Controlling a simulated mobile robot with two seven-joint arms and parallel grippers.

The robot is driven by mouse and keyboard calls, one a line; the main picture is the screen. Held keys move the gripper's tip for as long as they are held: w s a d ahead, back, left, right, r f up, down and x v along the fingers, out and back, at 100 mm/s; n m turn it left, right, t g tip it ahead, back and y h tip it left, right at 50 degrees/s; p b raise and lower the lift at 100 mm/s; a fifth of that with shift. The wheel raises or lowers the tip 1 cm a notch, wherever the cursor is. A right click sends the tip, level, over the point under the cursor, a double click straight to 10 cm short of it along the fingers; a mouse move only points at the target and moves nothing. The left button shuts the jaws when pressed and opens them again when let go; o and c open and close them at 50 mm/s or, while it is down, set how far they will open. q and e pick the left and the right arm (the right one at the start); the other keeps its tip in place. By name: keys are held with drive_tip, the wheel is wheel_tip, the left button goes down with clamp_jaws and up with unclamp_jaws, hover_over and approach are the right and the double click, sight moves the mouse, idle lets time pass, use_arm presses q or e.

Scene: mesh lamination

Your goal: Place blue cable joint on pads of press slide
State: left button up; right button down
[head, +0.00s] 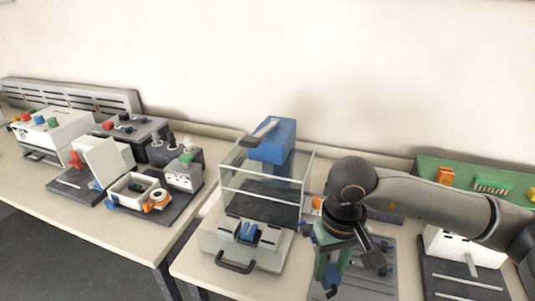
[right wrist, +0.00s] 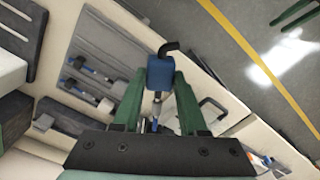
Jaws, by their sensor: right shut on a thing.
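My right gripper (head: 330,262), with green fingers, is shut on the blue cable joint (head: 332,279). It hangs above the grey tray right of the press. In the right wrist view the joint (right wrist: 160,72) is a blue block between the green fingertips (right wrist: 159,85), with a black bent cable end at its far side. The press (head: 271,139) has a blue head and a clear guard. Its slide (head: 262,256) is pulled out at the front, with black and blue parts (head: 249,232) on it; the pads are too small to tell apart.
A grey tray (head: 380,285) with tools lies under my right gripper. A white fixture on a dark base (head: 465,280) and a green board (head: 484,170) stand to the right. Another table at left holds several devices, including a white box (head: 50,135). A gap separates the tables.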

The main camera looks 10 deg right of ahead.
sight(325, 285)
drive_tip(key=shift+s+a+f+m+b, duration=0.15)
drive_tip(key=shift+m+b, duration=0.15)
drive_tip(key=shift+m, duration=0.25)
drive_tip(key=shift+s+a+f+m+b, duration=0.1)
drive_tip(key=shift+m+b, duration=0.2)
drive_tip(key=shift+m, duration=0.25)
drive_tip(key=m, duration=0.2)
drive_tip(key=m+b, duration=0.1)
drive_tip(key=shift+s+a+f, duration=0.15)
drive_tip(key=shift+s+a, duration=0.2)
drive_tip(key=shift+s, duration=0.05)
drive_tip(key=m, duration=0.1)
drive_tip(key=m+b, duration=0.1)
drive_tip(key=m, duration=0.1)
drive_tip(key=s+m+b, duration=0.1)
drive_tip(key=m, duration=0.1)
drive_tip(key=shift+s+a+f, duration=0.1)
drive_tip(key=shift+a+f, duration=0.05)
drive_tip(key=shift+a, duration=0.25)
drive_tip(key=s+m+b, duration=0.1)
drive_tip(key=m, duration=0.4)
drive_tip(key=s+m+b, duration=0.1)
drive_tip(key=m+b, duration=0.1)
drive_tip(key=m, duration=0.3)
drive_tip(key=s+a+f+m+b, duration=0.1)
drive_tip(key=m+b, duration=0.1)
drive_tip(key=m, duration=0.3)
drive_tip(key=shift+s+a+f, duration=0.1)
drive_tip(key=shift+s, duration=0.25)
